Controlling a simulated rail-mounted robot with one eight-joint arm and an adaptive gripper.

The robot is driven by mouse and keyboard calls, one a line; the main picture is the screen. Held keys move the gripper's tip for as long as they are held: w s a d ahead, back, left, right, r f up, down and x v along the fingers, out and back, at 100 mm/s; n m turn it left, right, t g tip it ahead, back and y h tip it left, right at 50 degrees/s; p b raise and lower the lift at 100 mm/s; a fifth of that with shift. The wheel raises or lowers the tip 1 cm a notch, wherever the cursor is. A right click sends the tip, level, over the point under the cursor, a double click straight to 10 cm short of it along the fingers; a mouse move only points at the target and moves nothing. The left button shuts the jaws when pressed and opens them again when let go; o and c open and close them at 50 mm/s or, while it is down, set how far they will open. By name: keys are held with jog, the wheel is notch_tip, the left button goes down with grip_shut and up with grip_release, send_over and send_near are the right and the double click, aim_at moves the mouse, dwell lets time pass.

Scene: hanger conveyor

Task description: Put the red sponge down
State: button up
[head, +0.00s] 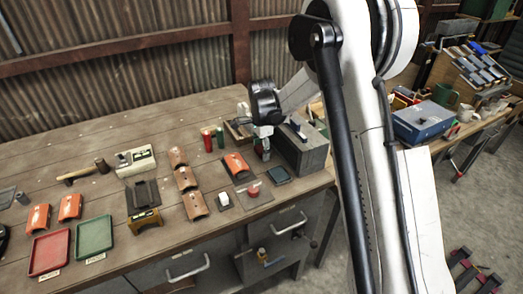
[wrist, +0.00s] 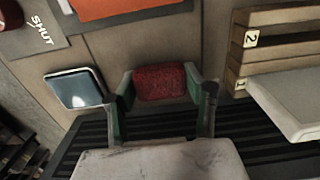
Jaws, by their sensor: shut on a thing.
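The red sponge (wrist: 160,82) sits between the two fingers of my gripper (wrist: 161,98) in the wrist view, and the gripper is shut on it. The fingers press on its left and right ends. In the head view my gripper (head: 262,148) hangs over the back right of the workbench, beside a grey box. The sponge is too small to make out clearly there. A small dark tray with a pale rim (wrist: 75,88) lies left of the gripper in the wrist view; it also shows in the head view (head: 279,175).
A wooden rack numbered 1 and 2 (wrist: 272,42) stands right of the gripper in the wrist view. The grey box (head: 302,148) is close by. A plate with a red button (head: 253,190), orange and brown curved pieces, and red (head: 48,252) and green (head: 94,235) trays lie leftward.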

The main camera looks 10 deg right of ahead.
jog(key=shift+f, duration=0.1)
jog(key=shift+f+b, duration=0.3)
jog(key=shift+b, duration=0.15)
jog(key=shift+s+f, duration=0.1)
jog(key=shift+f, duration=0.1)
jog(key=o, duration=1.1)
jog(key=shift+f, duration=0.1)
jog(key=shift+r, duration=0.25)
